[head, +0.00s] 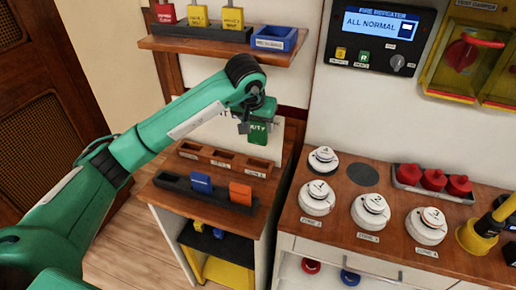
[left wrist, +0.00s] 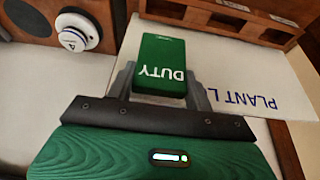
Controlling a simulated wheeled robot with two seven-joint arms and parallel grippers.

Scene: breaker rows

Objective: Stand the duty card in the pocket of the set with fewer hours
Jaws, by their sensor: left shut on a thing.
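The green duty card (head: 258,137) is in my left gripper (head: 259,119), held above the small wooden cabinet in front of a white board. In the left wrist view the card (left wrist: 158,66), lettered DUTY, sits between the two fingers of the left gripper (left wrist: 158,90), which are shut on it. A brown wooden rack (head: 222,161) with several pockets stands on the cabinet, below and left of the card; its pockets look empty and its labels are too small to read. The white board (left wrist: 240,108) reads PLANT L, the rest hidden. My right gripper is not in view.
A dark rack (head: 178,184) with a blue card (head: 201,183) and an orange card (head: 240,193) stands in front of the brown rack. A wall shelf (head: 200,46) holds more cards and a blue tray (head: 275,38). White detectors (head: 317,199) stand on the right counter.

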